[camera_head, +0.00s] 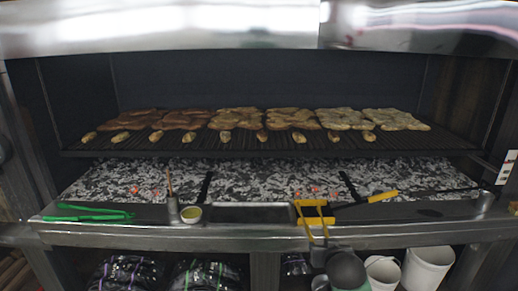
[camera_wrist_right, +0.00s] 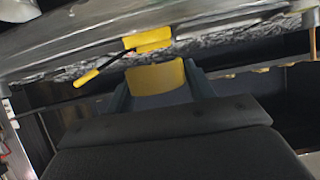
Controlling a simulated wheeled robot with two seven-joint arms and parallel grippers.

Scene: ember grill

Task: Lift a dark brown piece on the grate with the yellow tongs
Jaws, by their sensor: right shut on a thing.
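The yellow tongs (camera_head: 312,220) stand up at the front ledge, right of centre in the head view. My right gripper (camera_head: 322,247) is shut on their lower end. In the right wrist view a yellow part of the tongs (camera_wrist_right: 156,77) sits between my two fingers. The grate (camera_head: 110,148) is behind and above, apart from the tongs. Dark brown pieces (camera_head: 137,119) lie on its left part, with another dark brown piece (camera_head: 187,119) beside them. Paler flat pieces (camera_head: 290,117) lie to the right. My left gripper is out of view.
Small yellowish pieces (camera_head: 300,137) line the grate's front. Grey embers (camera_head: 270,178) lie below. A yellow-handled tool (camera_head: 383,196) lies at right. White buckets (camera_head: 430,266) stand below.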

